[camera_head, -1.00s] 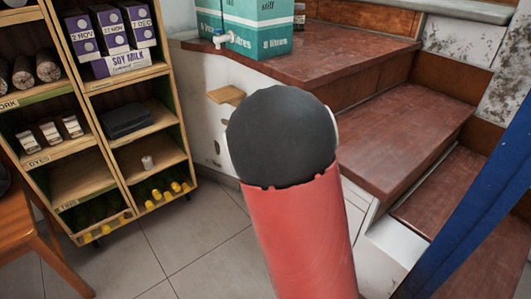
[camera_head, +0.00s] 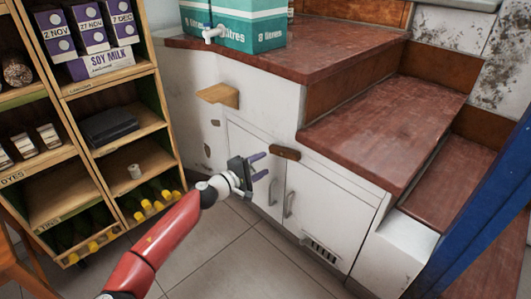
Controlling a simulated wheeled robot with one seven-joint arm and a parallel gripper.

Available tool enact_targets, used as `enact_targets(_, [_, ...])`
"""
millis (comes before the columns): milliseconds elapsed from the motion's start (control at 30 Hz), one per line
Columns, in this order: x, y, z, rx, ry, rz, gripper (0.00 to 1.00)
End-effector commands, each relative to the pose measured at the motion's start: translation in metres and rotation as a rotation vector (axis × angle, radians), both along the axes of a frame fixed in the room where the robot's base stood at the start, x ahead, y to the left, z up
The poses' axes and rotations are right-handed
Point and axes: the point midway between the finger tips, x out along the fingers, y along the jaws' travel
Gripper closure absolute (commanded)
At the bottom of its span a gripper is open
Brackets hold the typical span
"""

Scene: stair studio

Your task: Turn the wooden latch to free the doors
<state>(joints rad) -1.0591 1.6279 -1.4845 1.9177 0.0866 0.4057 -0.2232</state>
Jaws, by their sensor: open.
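The wooden latch (camera_head: 285,152) is a small dark brown bar lying roughly level across the top of the seam between two white cupboard doors. The left door (camera_head: 245,150) and the right door (camera_head: 328,212) look closed, each with a metal handle near the seam. My gripper (camera_head: 262,165) is open and empty, in front of the left door. Its two purple-grey fingers point right toward the latch, with the tips a little to the left of it and slightly lower. I see no contact with the latch.
The cupboard is built under red-brown steps (camera_head: 385,130). A small wooden ledge (camera_head: 218,95) juts out at its left side. A wooden shelf unit (camera_head: 170,160) stands left, and a blue post (camera_head: 480,215) rises at right. The tiled floor (camera_head: 245,255) in front is clear.

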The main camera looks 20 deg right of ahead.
Motion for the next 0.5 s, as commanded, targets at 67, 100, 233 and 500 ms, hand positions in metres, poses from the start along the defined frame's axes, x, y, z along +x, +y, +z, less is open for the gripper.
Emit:
enact_targets(67, [0.007, 0.01, 0.004, -0.044, 0.001, 0.034, 0.53])
enact_targets(100, [0.009, 0.013, 0.006, -0.055, 0.001, 0.043, 0.53])
enact_targets(233, [0.014, 0.007, 0.008, -0.065, 0.0, 0.049, 0.53])
enact_targets(500, [0.028, -0.035, 0.007, -0.063, 0.001, 0.046, 0.53])
